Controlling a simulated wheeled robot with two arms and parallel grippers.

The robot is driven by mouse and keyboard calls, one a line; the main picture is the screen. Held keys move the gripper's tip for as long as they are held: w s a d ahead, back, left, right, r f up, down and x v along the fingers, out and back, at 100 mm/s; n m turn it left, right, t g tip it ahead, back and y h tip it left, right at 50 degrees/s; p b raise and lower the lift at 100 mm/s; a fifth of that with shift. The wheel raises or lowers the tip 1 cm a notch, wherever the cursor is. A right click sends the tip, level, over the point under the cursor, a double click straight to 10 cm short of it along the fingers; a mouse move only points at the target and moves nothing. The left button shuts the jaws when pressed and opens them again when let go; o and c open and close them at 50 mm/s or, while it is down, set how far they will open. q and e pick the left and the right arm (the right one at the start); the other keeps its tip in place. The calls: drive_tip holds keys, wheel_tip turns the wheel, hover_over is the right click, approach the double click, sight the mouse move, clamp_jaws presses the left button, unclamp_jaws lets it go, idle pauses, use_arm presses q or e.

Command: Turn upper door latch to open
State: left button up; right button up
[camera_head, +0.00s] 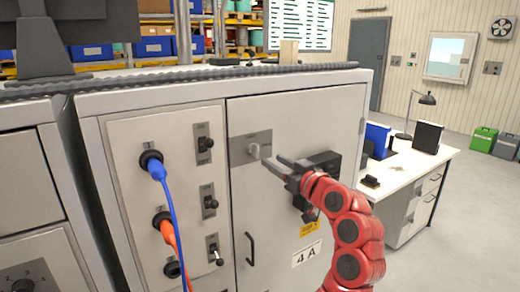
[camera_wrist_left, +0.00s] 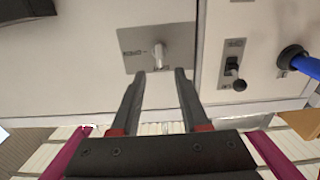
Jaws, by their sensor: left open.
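The upper door latch (camera_head: 258,151) is a small light-grey knob on a square metal plate (camera_head: 238,152) high on the grey cabinet door (camera_head: 310,118). In the left wrist view the latch (camera_wrist_left: 159,56) sticks out from its plate (camera_wrist_left: 135,38), ahead of the fingertips and roughly in line with the gap. My left gripper (camera_head: 272,160), on the red arm, is open and empty, just right of and below the latch in the head view. Its fingers (camera_wrist_left: 159,72) look apart from the latch. My right gripper is not in view.
A black box (camera_head: 323,163) on the door is partly hidden behind my gripper. A black pull handle (camera_head: 250,248) sits lower. The left panel has switches (camera_head: 205,144) and plugged blue (camera_head: 172,200) and orange (camera_head: 171,236) cables. A desk (camera_head: 405,180) stands right.

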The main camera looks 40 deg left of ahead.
sight(258, 152)
use_arm(q)
drive_tip(key=p+x, duration=0.1)
drive_tip(key=x, duration=0.7)
drive_tip(key=shift+w+a, duration=0.15)
drive_tip(key=shift+a, duration=0.1)
clamp_jaws()
